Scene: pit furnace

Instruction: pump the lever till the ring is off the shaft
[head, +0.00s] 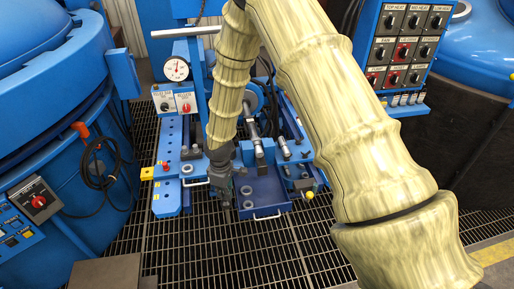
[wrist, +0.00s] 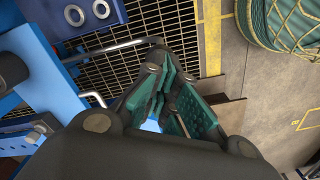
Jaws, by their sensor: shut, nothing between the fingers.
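The blue press bench (head: 172,185) stands in the middle of the head view, with a pressure gauge (head: 176,69) on its left. A grey shaft (head: 252,128) lies along the bench beyond my gripper. I cannot tell whether a ring is on it. Two loose grey rings (head: 247,197) lie in the blue tray (head: 272,197); they also show in the wrist view (wrist: 101,9). I cannot clearly pick out the pump lever; my arm hides part of the bench. My gripper (head: 225,196) points down beside the tray's left edge; it also shows in the wrist view (wrist: 172,98), shut and empty.
A release-valve panel (head: 175,103) sits below the gauge. Blue furnaces stand at left (head: 50,130) and right (head: 480,50), with a switch panel (head: 405,45) near the right one. Metal grating (head: 190,245) covers the floor in front.

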